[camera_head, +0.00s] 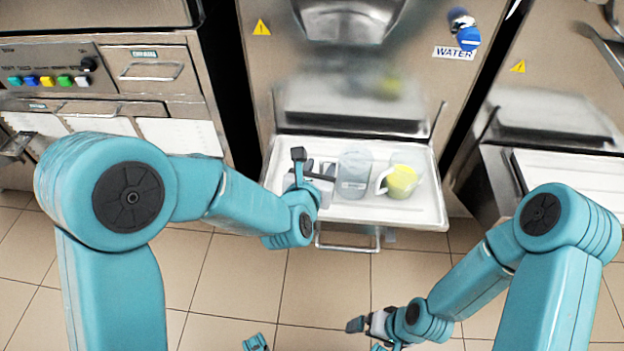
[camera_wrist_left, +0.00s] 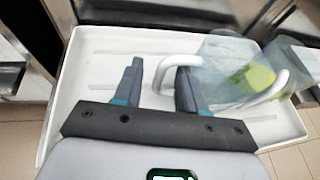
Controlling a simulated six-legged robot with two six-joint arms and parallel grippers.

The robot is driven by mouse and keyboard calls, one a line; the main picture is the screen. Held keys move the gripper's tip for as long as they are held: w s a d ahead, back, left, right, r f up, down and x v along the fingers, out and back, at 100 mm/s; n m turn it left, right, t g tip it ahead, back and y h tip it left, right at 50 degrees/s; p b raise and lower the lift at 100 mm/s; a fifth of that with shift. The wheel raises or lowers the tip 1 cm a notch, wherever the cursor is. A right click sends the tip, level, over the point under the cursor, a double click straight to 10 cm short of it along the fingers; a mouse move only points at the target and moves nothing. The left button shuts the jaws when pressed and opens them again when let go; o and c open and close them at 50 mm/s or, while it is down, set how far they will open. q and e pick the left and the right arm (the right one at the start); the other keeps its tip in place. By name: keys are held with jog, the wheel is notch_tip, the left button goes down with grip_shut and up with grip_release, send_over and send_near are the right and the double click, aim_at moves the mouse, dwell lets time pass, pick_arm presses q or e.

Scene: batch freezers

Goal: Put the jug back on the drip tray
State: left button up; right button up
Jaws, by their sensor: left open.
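A clear grey jug (camera_head: 355,174) stands upright on the white drip tray (camera_head: 425,213). A second clear jug with yellow contents (camera_head: 401,181) and a white handle stands to its right. My left gripper (camera_head: 306,168) is open at the left of the grey jug. In the left wrist view, the grey jug (camera_wrist_left: 218,62) has its white handle reaching in between the open fingers of the left gripper (camera_wrist_left: 158,82); the right finger overlaps the handle loop, and contact is unclear. My right gripper (camera_head: 368,328) is low over the floor, away from the tray; its jaws are unclear.
The tray sticks out from a steel freezer (camera_head: 350,92), with a bar handle (camera_head: 347,247) under its front. A blue water tap (camera_head: 467,37) is at upper right. A panel with coloured buttons (camera_head: 50,80) is at left. The tray's left part is bare.

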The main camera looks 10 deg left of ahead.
pick_arm(q)
jog(key=v, duration=0.9)
